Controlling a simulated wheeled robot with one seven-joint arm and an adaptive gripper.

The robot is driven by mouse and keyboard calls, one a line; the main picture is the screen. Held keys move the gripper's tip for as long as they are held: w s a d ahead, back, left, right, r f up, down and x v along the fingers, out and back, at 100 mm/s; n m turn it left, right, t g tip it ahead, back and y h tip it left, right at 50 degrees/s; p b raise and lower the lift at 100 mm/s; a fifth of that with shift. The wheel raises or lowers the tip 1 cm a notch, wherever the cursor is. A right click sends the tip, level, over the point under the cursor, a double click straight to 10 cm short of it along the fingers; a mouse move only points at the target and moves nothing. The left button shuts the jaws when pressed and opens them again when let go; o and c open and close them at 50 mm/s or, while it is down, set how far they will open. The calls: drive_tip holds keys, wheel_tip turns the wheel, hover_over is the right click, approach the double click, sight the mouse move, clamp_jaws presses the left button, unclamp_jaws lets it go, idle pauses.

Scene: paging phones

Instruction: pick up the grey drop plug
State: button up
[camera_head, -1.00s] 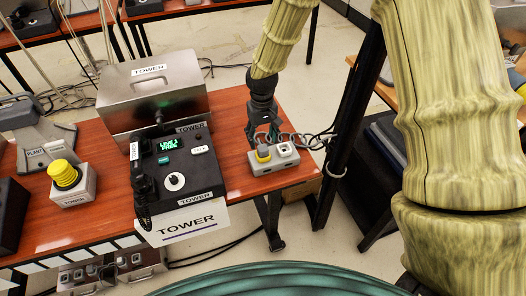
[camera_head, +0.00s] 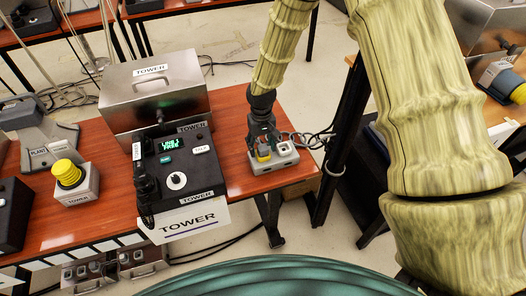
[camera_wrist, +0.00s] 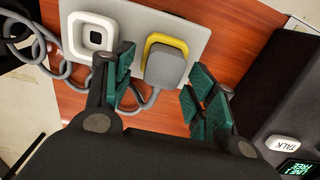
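The grey drop plug (camera_wrist: 166,68) sits in a yellow-rimmed socket on a light grey outlet box (camera_wrist: 205,27) in the wrist view. In the head view the plug (camera_head: 264,152) is small and partly hidden by my gripper, on the outlet box (camera_head: 288,158) at the table's right end. My gripper (camera_wrist: 160,88) is open, with one green-padded finger to the left of the plug and the other to its right. A gap shows between the plug and the right finger; the left finger is close to it. I cannot tell if it touches.
A white square socket (camera_wrist: 93,36) is beside the plug on the same box, with a grey cable (camera_wrist: 60,68) looping near it. The black TOWER phone console (camera_head: 180,165) stands just left of the box in the head view. A metal TOWER case (camera_head: 152,92) is behind it.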

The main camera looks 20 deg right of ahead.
drive_tip(key=c, duration=1)
drive_tip(key=shift+o, duration=0.2)
drive_tip(key=shift+r, duration=0.1)
